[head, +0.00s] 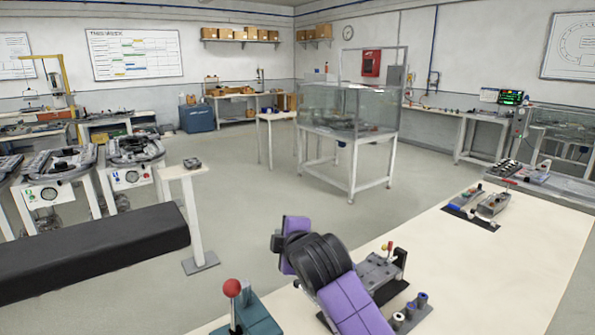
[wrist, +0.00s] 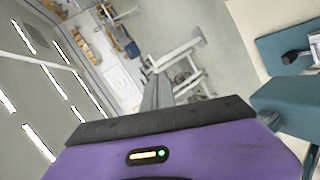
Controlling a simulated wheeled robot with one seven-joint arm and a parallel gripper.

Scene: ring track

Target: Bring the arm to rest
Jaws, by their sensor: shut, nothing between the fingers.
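My arm (head: 318,262), purple with a ribbed black joint, rises from the bottom of the head view and is folded over the near end of the cream table. My gripper's fingers do not show clearly in the head view. In the wrist view the purple housing with a small status light and a black bar fills the bottom. My gripper (wrist: 157,78) shows beyond the bar as a narrow grey shape at the middle. It is shut and empty, pointing out into the room away from the table.
The cream table (head: 490,270) carries a grey fixture (head: 380,272) close beside my arm and a red-knobbed teal device (head: 240,312). A black padded bench (head: 90,250) and a small post table (head: 185,172) stand left. A glass-sided case (head: 350,110) stands beyond open floor.

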